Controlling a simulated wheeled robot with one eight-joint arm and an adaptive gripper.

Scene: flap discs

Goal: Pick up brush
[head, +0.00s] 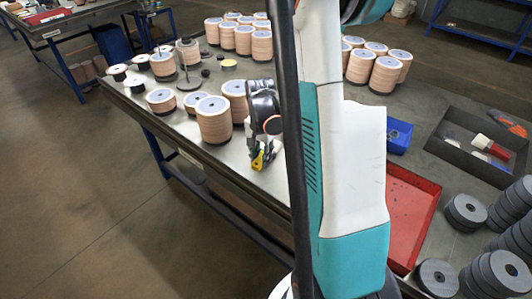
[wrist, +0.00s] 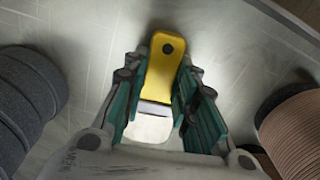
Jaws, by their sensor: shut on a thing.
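The brush (wrist: 165,62) has a flat yellow handle with a dark hole near its end, and a pale part lies nearer the wrist. My gripper (wrist: 164,88) has its teal-lined fingers on either side of the brush and is shut on it. In the head view the yellow brush end (head: 257,162) shows just below my gripper (head: 263,146), over the grey tabletop near its front edge. Whether the brush touches the table is unclear. My arm hides part of the table.
Stacks of tan discs (head: 214,122) stand close left of my gripper, with more behind. A red tray (head: 411,205), a blue bin (head: 399,136), a black tray (head: 444,150) with small items and grey disc stacks (head: 466,211) lie to the right.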

